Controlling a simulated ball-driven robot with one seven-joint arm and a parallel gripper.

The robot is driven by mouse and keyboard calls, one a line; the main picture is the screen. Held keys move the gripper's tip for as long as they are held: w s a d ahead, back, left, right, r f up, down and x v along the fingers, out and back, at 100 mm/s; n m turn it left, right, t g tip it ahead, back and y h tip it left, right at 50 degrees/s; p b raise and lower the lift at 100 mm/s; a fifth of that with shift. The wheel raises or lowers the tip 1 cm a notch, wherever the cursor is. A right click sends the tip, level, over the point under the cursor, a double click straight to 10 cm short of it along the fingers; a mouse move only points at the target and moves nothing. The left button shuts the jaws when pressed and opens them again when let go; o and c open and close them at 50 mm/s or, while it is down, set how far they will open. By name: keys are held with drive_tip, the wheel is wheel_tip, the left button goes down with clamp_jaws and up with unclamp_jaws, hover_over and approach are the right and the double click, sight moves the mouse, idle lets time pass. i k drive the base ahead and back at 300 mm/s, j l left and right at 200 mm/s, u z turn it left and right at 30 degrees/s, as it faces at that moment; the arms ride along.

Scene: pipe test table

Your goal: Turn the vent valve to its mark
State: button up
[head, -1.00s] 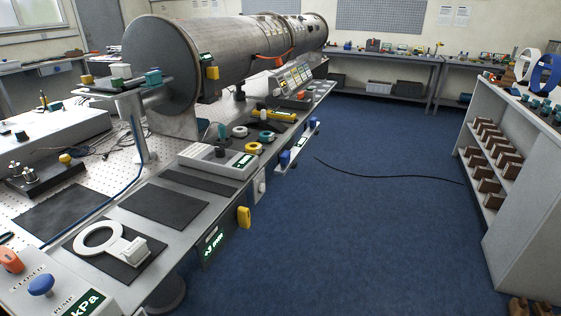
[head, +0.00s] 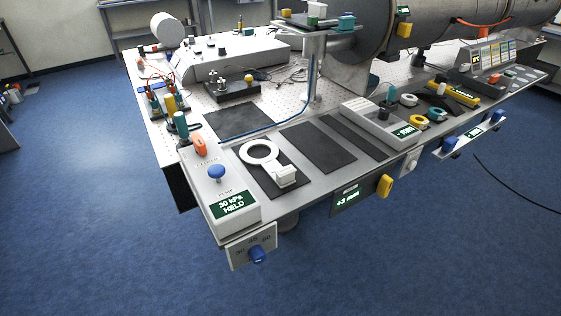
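A light grey control box (head: 222,207) stands at the table's near left corner. An orange knob (head: 199,145) sits at its back end, by lettering that is too small to read now; in the earlier frame "CLOSED" shows beside it. This knob may be the vent valve, but no label naming it is readable. A blue mushroom-shaped knob (head: 216,172) stands in front of it, by the word "PUMP". The box's green display (head: 234,204) reads "30 kPa HELD". I cannot make out a mark for the orange knob. My gripper is not in view.
A front panel (head: 251,246) with a blue knob (head: 257,254) hangs below the box. A white ring with a handle (head: 260,153) lies to its right on a dark mat. Several coloured upright handles (head: 180,124) stand behind the orange knob. Blue floor (head: 110,220) is clear at left and front.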

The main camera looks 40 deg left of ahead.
sight(199, 145)
drive_tip(key=u, duration=1.4)
